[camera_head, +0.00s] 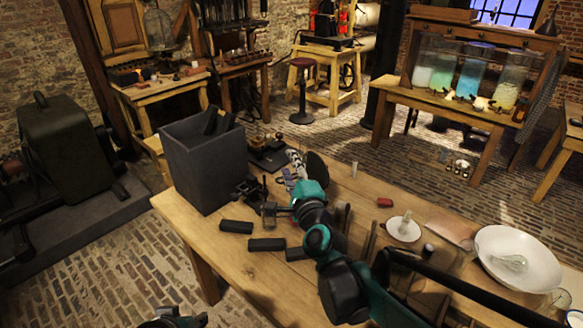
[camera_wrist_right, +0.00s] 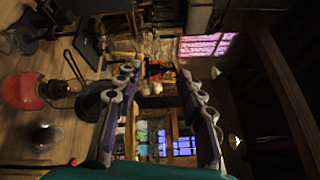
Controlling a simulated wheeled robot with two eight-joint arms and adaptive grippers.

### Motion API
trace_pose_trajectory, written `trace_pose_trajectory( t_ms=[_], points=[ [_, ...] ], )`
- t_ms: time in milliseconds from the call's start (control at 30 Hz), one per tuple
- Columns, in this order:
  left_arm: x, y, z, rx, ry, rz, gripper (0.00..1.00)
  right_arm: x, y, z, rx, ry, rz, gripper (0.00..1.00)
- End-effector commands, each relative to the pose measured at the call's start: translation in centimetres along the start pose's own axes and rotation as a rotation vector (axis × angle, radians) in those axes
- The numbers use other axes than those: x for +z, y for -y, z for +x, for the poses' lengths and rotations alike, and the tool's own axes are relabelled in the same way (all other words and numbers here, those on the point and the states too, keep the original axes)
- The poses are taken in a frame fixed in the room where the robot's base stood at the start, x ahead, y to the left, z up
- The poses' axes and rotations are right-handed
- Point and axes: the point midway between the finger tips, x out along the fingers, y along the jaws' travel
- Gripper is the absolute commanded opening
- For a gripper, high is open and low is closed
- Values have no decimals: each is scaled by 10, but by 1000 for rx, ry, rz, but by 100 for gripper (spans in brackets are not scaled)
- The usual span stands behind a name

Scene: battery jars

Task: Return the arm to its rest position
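My right arm (camera_head: 345,275), teal and black, reaches from the lower right over the wooden table. Its gripper (camera_head: 294,164) is above the table, right of a dark open box. In the right wrist view the two fingers of this gripper (camera_wrist_right: 158,74) are spread apart with nothing held between them. A small teal and black part of my left arm (camera_head: 175,320) shows at the bottom edge; its gripper fingers are out of view.
The dark box (camera_head: 195,170) holds black bars (camera_head: 213,121). Several black bars (camera_head: 267,244) lie on the table (camera_head: 225,262) before it. A white bowl (camera_head: 540,275) and a small saucer (camera_head: 402,237) sit at right. Jars with coloured liquid (camera_head: 470,75) stand on a farther bench.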

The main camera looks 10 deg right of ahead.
Motion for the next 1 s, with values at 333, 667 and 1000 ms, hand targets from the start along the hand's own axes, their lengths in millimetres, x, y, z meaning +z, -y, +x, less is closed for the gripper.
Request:
trace_pose_trajectory(
  t_ms=[333,667,1000],
  points=[
    [0,0,0,0,0,0,40,1,-32,-54,202,98,-454,39],
    [0,0,0,0,0,0,40,-76,-142,-228,787,417,-1405,39],
    [0,0,0,0,0,0,40,-109,-165,-286,981,548,-1608,39]
  ],
)
